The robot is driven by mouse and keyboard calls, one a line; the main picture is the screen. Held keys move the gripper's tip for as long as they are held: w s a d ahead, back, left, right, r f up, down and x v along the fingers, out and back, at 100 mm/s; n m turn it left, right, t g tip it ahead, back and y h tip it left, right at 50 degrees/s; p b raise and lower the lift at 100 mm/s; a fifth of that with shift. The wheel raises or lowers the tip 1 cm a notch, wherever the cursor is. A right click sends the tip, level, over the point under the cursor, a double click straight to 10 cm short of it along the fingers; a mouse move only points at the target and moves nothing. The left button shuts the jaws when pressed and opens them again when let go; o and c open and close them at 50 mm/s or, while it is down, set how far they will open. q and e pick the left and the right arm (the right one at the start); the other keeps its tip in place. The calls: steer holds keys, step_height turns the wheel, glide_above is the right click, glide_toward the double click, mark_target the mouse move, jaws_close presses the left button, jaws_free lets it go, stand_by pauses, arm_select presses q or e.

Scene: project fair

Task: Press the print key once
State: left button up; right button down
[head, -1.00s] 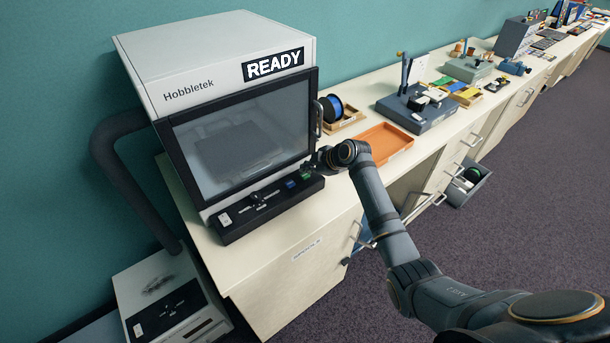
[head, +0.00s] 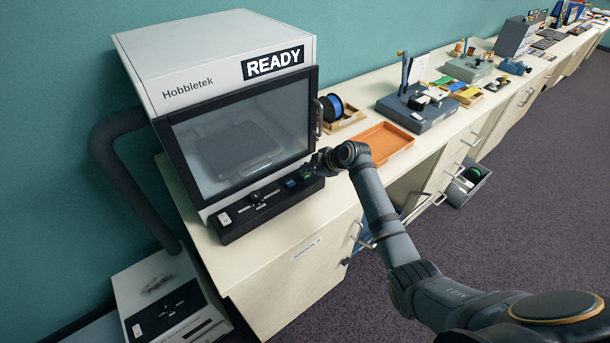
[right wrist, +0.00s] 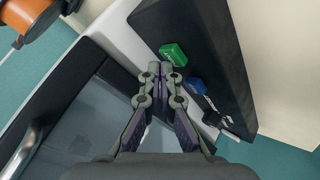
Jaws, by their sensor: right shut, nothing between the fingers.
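The printer (head: 190,75) is a white box marked Hobbletek with a black-framed glass door, and its display (head: 273,64) reads READY. A black control strip (head: 240,226) runs along its front foot. A green key (head: 307,175) and a blue key (head: 290,183) sit near its right end; the right wrist view shows the green key (right wrist: 173,54) and the blue key (right wrist: 197,85) larger. I cannot read a label on either. My right gripper (right wrist: 155,70) is shut and empty, its tips beside the green key and apparently apart from it. My left gripper is out of view.
The door handle (head: 318,119) stands out close to my right gripper. An orange tray (head: 380,142) and a spool (head: 331,107) in a wooden holder lie to the right on the counter. A drawer (head: 470,188) hangs open below.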

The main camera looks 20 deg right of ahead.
mark_target(307, 176)
steer(key=shift+f+b, duration=0.35)
steer(key=shift+f, duration=0.15)
stand_by(0.5)
stand_by(0.3)
steer(key=shift+r+p, duration=0.75)
steer(key=shift+r, duration=0.2)
step_height(307, 176, up, 5)
steer(key=p, duration=0.4)
stand_by(0.4)
